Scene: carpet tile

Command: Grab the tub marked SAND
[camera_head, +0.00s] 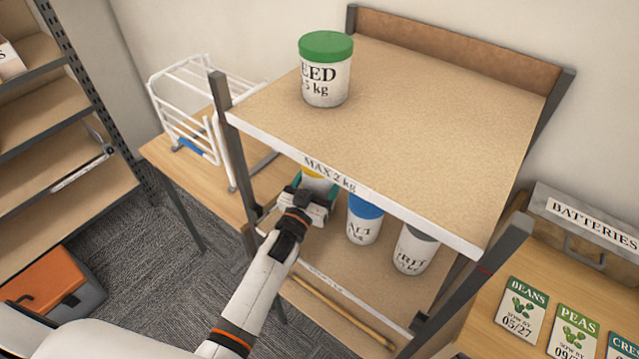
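No label reading SAND is legible. A white tub with a yellow lid (314,173) stands on the lower shelf, partly hidden by the upper shelf's front edge and my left gripper, its label not visible. My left gripper (315,190) reaches in under that edge, its teal fingers at the tub's sides; whether they press on it is unclear. A blue-lidded tub (364,222) ending in "ALT" and a grey-lidded tub (415,250) ending in "RIT" stand to its right. A green-lidded tub (326,70) showing "EED" and "5 kg" stands on the upper shelf. My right gripper is not in view.
The upper shelf (430,120) has a white front edge marked "MAX 2 kg", close above my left gripper. Dark posts flank the rack. A wooden rod (340,310) lies along the lower shelf's front. A white wire rack (190,110) stands behind left; a BATTERIES box (585,235) is at right.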

